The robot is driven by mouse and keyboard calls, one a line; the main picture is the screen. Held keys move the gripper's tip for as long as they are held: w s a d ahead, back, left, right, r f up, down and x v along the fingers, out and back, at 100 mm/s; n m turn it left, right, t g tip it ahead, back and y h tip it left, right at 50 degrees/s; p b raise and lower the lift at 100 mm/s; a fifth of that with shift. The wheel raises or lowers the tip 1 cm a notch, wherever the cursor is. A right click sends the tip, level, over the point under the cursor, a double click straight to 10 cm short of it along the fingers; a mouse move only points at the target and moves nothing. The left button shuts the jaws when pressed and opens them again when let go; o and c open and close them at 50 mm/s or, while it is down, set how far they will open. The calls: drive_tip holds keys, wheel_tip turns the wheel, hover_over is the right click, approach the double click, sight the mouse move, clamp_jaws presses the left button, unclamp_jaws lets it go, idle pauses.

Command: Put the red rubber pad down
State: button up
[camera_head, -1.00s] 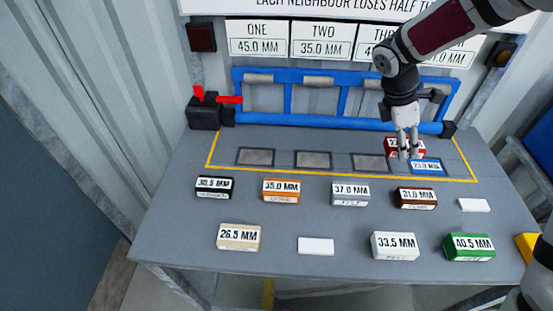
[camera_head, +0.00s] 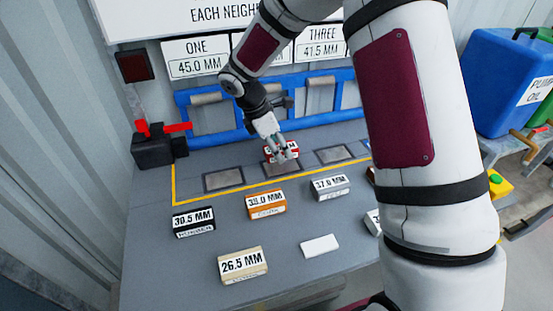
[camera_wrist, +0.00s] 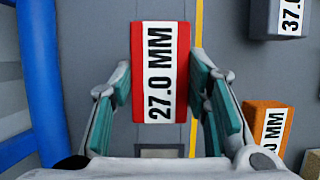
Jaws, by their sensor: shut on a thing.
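The red rubber pad (camera_wrist: 139,84) has a white label reading 27.0 MM. My gripper (camera_wrist: 160,82) is shut on it, with one finger on each long side in the wrist view. In the head view the pad (camera_head: 271,154) is small and partly covered by my gripper (camera_head: 284,154). They are over the second grey plate (camera_head: 281,169) from the left; I cannot tell the height of the pad above it. In the wrist view a grey plate (camera_wrist: 160,150) shows below the pad.
Another plate (camera_head: 223,180) to the left and one (camera_head: 333,155) to the right look bare. The blue frame (camera_head: 215,142) stands behind. In front lie the orange pad (camera_head: 266,204), grey 37.0 MM pad (camera_head: 331,187) and black 30.5 MM pad (camera_head: 194,221). My arm hides the right side.

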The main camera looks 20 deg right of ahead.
sight(280, 167)
drive_tip(key=shift+d+f, duration=0.1)
drive_tip(key=shift+f, duration=2)
drive_tip(key=shift+f, duration=0.25)
drive_tip(key=o, duration=1.3)
drive_tip(key=shift+f, duration=0.1)
drive_tip(key=shift+r, duration=0.45)
drive_tip(key=v, duration=1.2)
